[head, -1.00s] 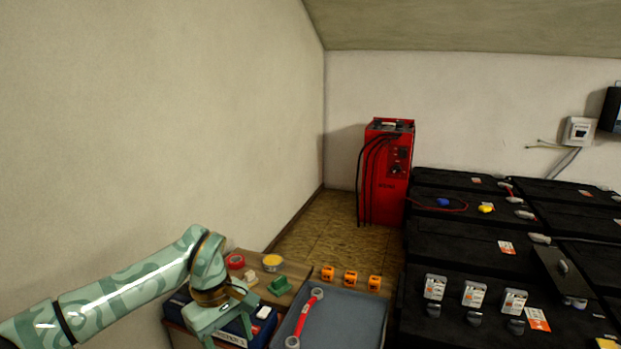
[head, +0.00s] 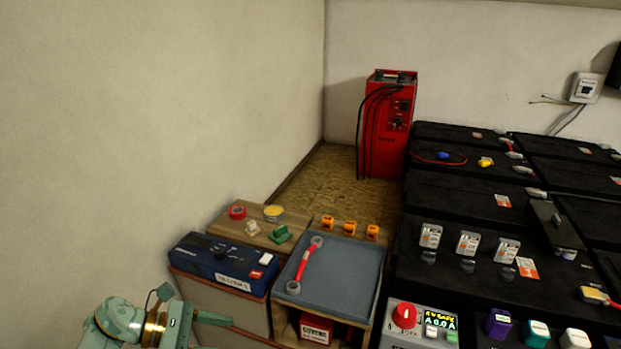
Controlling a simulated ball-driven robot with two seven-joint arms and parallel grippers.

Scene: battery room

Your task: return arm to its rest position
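My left arm, pale green with brass-coloured bands, is at the bottom left of the head view. Its gripper (head: 212,333) points right, low in front of the cabinet with the blue device on top. One finger shows clearly and the other is partly cut off by the bottom edge. The fingers look spread apart, with nothing seen between them. The gripper appears apart from the things on the cabinet. My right arm and gripper are not in view.
A blue device (head: 215,268) sits on the cabinet. Beside it is a grey-blue tray (head: 345,275) with a red-handled tool (head: 305,264). Tapes and small blocks lie on a wooden board (head: 240,232) behind. Black batteries (head: 450,255) fill the right. A red charger (head: 388,125) stands behind.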

